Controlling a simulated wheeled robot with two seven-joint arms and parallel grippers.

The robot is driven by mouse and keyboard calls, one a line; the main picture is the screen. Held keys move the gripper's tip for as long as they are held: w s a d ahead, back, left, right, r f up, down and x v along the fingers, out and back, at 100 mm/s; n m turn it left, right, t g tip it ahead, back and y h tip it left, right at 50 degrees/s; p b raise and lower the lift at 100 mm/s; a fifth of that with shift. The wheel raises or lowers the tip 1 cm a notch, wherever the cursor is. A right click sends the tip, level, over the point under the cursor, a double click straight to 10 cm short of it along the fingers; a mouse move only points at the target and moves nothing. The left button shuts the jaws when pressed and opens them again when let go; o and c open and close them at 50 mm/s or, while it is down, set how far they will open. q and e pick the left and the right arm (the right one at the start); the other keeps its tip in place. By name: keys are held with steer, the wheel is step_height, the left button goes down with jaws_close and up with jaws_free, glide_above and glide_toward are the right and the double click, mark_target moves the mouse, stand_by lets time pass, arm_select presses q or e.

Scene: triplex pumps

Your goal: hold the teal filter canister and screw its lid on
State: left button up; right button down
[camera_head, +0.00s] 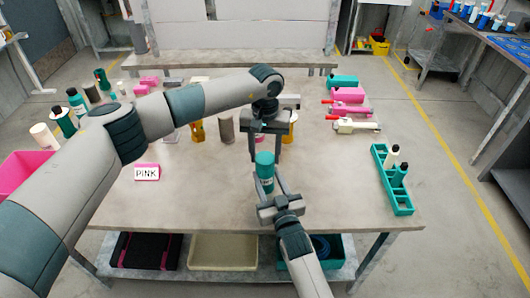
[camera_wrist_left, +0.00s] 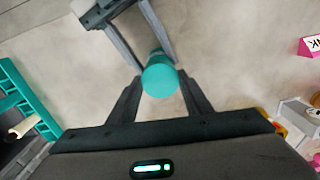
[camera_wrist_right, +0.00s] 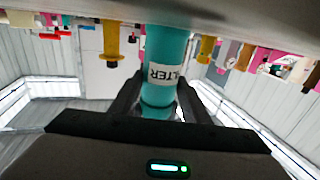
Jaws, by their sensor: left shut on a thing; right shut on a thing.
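The teal filter canister (camera_head: 265,178) stands upright over the front middle of the table. My right gripper (camera_head: 268,190) is shut on its body from the front. In the right wrist view, which is upside down, the canister (camera_wrist_right: 165,50) shows a white label between the fingers (camera_wrist_right: 160,98). My left gripper (camera_head: 265,155) points down from above, its fingers around the canister's top. In the left wrist view the round teal lid (camera_wrist_left: 160,80) sits between its fingertips (camera_wrist_left: 160,92). I cannot tell whether the lid is fully seated, or whether the canister touches the table.
A teal rack (camera_head: 405,210) with bottles stands at the right table edge. A PINK sign (camera_head: 147,173) stands at the left. Pink and teal pump parts (camera_head: 350,95) lie at the back right. Several bottles and parts line the back left. The table between sign and canister is clear.

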arm_select(q)
steer(key=m, duration=0.6)
steer(key=shift+m, duration=0.4)
steer(key=o, duration=1)
steer(key=shift+r, duration=0.1)
steer(key=shift+r, duration=2.2)
steer(key=shift+n, duration=0.4)
steer(key=shift+c, duration=0.4)
